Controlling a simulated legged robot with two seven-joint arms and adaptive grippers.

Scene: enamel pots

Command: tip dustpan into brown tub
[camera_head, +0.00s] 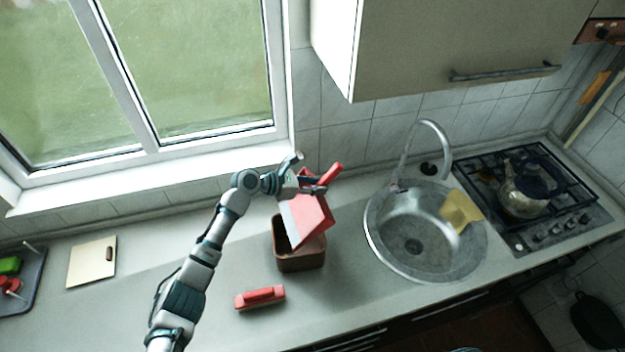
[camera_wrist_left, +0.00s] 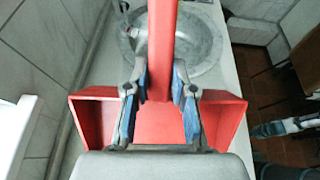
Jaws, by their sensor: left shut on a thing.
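The red dustpan (camera_head: 312,220) is tilted above the brown tub (camera_head: 301,261), its pale front edge pointing down over the tub's opening. My left gripper (camera_head: 318,184) is shut on the dustpan's handle. In the left wrist view the left gripper (camera_wrist_left: 160,100) has its two fingers on either side of the red handle (camera_wrist_left: 162,45), and the dustpan's pan (camera_wrist_left: 225,120) spreads out to both sides. The tub stands on the counter, and its inside is mostly hidden by the pan. My right gripper is not in view.
A red brush (camera_head: 260,297) lies on the counter in front of the tub. The round sink (camera_head: 375,235) with a yellow cloth (camera_head: 460,212) is to the right, then the stove with a kettle (camera_head: 524,190). A cutting board (camera_head: 92,262) and a grey tray (camera_head: 35,285) lie left.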

